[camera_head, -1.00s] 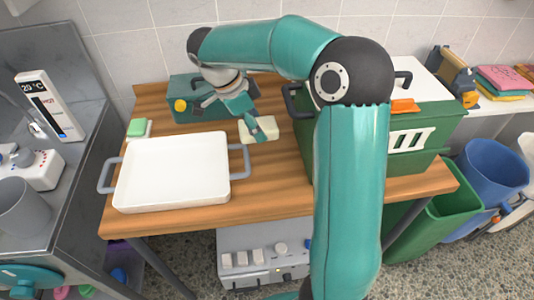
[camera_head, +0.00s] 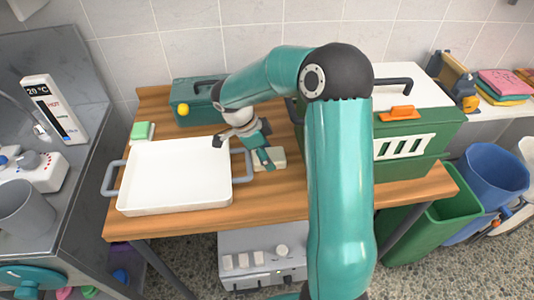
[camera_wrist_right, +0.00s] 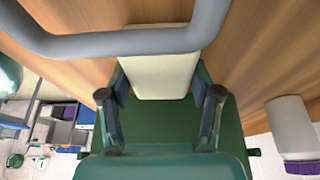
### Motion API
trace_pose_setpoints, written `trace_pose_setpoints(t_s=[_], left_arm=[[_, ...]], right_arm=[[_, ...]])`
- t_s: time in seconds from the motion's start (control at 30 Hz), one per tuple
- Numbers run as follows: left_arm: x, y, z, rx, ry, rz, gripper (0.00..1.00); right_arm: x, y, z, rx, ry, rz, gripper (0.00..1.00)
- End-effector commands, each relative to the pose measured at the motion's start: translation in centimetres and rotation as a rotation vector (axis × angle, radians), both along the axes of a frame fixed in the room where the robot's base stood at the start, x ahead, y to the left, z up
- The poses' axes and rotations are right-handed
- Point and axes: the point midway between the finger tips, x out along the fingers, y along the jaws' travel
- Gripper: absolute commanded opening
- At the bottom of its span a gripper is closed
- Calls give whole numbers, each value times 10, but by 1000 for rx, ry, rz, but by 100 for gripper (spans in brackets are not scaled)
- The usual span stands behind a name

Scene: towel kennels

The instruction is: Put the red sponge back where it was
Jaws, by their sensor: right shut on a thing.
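No red sponge can be made out in either view. My right gripper (camera_head: 263,157) is shut on a cream block (camera_head: 277,158), just right of the white tray's right handle. In the right wrist view the cream block (camera_wrist_right: 158,72) sits between the two fingers (camera_wrist_right: 160,100), with the grey tray handle (camera_wrist_right: 120,42) close by. Whether the block touches the table is hard to tell. A green-and-white sponge (camera_head: 142,131) lies behind the tray's left corner. My left gripper is not in view.
The white tray (camera_head: 175,207) fills the left of the wooden table (camera_head: 270,202). A teal toolbox (camera_head: 187,110) stands at the back. A green crate with a white lid (camera_head: 425,141) stands at the right. Folded cloths (camera_head: 503,84) lie on the far-right shelf.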

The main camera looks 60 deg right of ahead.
Motion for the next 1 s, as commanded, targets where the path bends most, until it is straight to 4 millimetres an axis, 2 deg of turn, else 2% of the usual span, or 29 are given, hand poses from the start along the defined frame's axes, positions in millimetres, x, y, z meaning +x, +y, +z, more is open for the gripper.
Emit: trace_pose_setpoints(t_s=[0.27, 0.3, 0.4, 0.87, 1.0], left_arm=[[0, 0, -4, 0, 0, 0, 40], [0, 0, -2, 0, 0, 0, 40], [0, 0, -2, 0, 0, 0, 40], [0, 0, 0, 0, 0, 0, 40], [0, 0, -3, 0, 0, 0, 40]], right_arm=[[0, 0, -3, -1, -1, 0, 31], [0, 0, -1, -1, -1, 0, 70], [0, 0, -1, 0, 0, 1, 86], [1, 0, 3, -1, -1, 2, 88], [7, 5, 19, -2, -3, 4, 88]])
